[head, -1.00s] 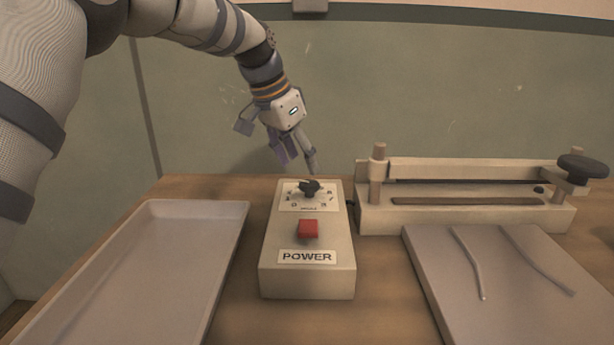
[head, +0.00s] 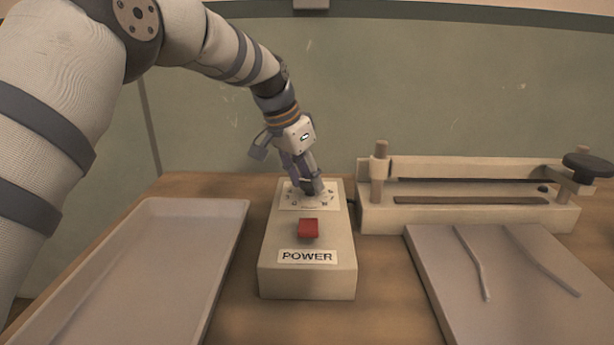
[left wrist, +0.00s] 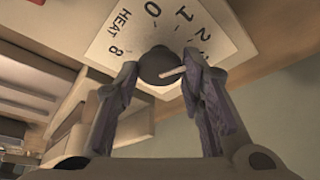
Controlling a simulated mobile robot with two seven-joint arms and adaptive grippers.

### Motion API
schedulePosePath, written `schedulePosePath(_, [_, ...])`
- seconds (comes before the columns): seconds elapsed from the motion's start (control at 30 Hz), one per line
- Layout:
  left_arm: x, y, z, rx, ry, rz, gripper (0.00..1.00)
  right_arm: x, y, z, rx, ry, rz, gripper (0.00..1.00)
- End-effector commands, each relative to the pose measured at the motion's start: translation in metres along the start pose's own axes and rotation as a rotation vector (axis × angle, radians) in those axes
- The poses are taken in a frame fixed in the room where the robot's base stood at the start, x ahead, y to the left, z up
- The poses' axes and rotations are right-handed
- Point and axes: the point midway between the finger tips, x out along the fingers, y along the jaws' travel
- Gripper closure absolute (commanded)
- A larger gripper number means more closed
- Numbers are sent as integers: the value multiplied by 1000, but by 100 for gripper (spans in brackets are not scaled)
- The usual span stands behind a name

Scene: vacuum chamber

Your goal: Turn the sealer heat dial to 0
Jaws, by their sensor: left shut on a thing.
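The sealer control box (head: 280,235) is pale, with a white dial plate (head: 288,203) at its far end. My left gripper (head: 310,190) comes down on the dial from above and is shut on it. In the left wrist view the dark round dial (left wrist: 158,62) sits between my two fingertips (left wrist: 162,78). Its pale pointer bar points right, toward one finger, past the printed 2. The plate (left wrist: 100,45) shows HEAT, 0, 1, 2 and 8; the other numbers are hidden. The fingers hide most of the dial in the head view.
A red button (head: 308,228) and a POWER label (head: 307,256) are on the box's near part. An empty grey tray (head: 150,285) lies left. The bar sealer (head: 470,215) stands right, behind a grey board (head: 480,300) with two thin strips.

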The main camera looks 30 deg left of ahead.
Motion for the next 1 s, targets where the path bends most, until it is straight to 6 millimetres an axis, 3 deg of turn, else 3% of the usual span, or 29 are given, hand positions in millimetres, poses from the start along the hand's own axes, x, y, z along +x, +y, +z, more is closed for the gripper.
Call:
schedulePosePath(0.37, [-3,2,-1,-144,1,-63,92,-13,0,-8,0,40,-2,60])
schedulePosePath(0.67, [-1,4,-1,-399,0,-169,92,-24,-1,-15,0,75,-3,60])
schedulePosePath(1.0, [4,6,-1,-696,-5,-292,92,-20,-1,-13,0,62,-3,60])
